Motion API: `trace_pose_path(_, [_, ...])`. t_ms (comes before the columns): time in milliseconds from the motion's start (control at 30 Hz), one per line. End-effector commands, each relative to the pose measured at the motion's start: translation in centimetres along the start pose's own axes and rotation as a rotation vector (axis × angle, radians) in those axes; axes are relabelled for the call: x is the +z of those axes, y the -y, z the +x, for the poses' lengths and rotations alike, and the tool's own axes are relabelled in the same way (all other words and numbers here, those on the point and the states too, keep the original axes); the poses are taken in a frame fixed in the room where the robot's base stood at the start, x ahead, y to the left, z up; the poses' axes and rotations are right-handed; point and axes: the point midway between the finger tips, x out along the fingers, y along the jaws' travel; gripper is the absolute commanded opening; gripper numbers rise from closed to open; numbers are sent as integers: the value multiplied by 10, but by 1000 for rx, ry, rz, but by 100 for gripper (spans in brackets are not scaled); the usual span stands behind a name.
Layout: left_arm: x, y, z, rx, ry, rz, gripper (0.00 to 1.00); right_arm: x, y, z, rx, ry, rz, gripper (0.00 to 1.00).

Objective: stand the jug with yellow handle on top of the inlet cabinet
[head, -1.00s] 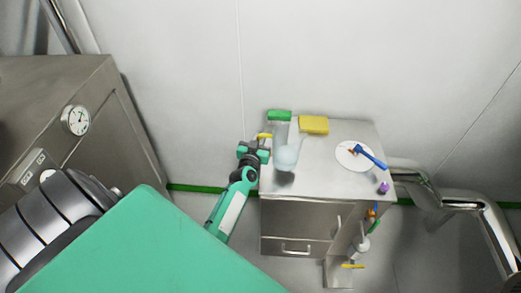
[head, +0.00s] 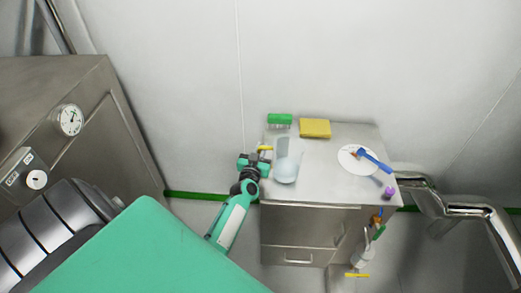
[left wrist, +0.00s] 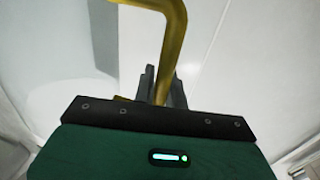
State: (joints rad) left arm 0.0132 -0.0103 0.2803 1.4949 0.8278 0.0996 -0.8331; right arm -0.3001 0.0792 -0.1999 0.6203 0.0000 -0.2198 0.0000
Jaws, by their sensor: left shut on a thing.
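The jug is pale and translucent, with a yellow handle. In the head view the jug (head: 288,163) appears upright at the left part of the top of a steel drawer cabinet (head: 325,183), which I take to be the inlet cabinet. Its base looks at or very near the top; I cannot tell whether it touches. My left gripper (head: 262,157) is at the cabinet's left edge, shut on the yellow handle (head: 265,148). In the left wrist view the handle (left wrist: 171,45) runs down between the fingers. My right gripper is not in view.
On the cabinet top are a green brush-like block (head: 279,119), a yellow sponge (head: 315,128), a white plate (head: 350,160) with a blue-handled tool (head: 374,159), and a purple item (head: 389,193). Pipes (head: 430,198) run at the right. A steel unit with a gauge (head: 70,119) stands left.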

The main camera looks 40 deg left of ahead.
Motion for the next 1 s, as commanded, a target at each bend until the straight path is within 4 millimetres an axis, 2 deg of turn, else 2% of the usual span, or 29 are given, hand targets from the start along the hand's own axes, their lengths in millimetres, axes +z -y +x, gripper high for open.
trace_pose_path(33, [2,0,0,0,-2,0,0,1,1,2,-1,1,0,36])
trace_pose_path(67, [3,0,0,0,0,2,15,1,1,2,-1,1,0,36])
trace_pose_path(167, [2,0,0,0,0,1,34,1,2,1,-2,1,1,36])
trace_pose_path(567, [-2,0,-2,0,1,-2,35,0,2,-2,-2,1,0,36])
trace_pose_path(667, [1,0,-16,1,2,0,35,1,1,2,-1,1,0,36])
trace_pose_path(1000, [2,0,-83,0,3,-1,35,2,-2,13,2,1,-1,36])
